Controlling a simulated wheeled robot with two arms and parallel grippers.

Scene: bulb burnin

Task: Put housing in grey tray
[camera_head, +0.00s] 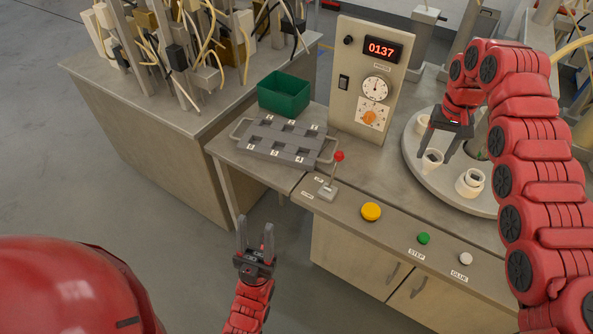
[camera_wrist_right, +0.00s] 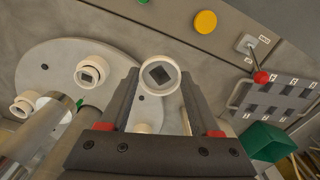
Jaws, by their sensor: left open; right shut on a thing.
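The grey tray (camera_head: 286,141) has two side handles and several numbered pockets that look empty. It lies on the left end of the bench and also shows at the right of the right wrist view (camera_wrist_right: 238,98). My right gripper (camera_head: 437,152) is shut on a white housing (camera_head: 432,162) at the turntable. In the right wrist view this housing (camera_wrist_right: 160,75) sits between the fingertips with its square dark opening facing the camera. I cannot tell whether it touches the turntable. My left gripper (camera_head: 256,240) is open and empty, in front of the bench and below the tray.
The turntable (camera_head: 416,140) carries other white housings, one at its front (camera_head: 470,183). A red-knobbed lever (camera_head: 338,157) stands just right of the tray. A green bin (camera_head: 284,93) is behind the tray, and a control panel (camera_head: 371,78) stands between tray and turntable.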

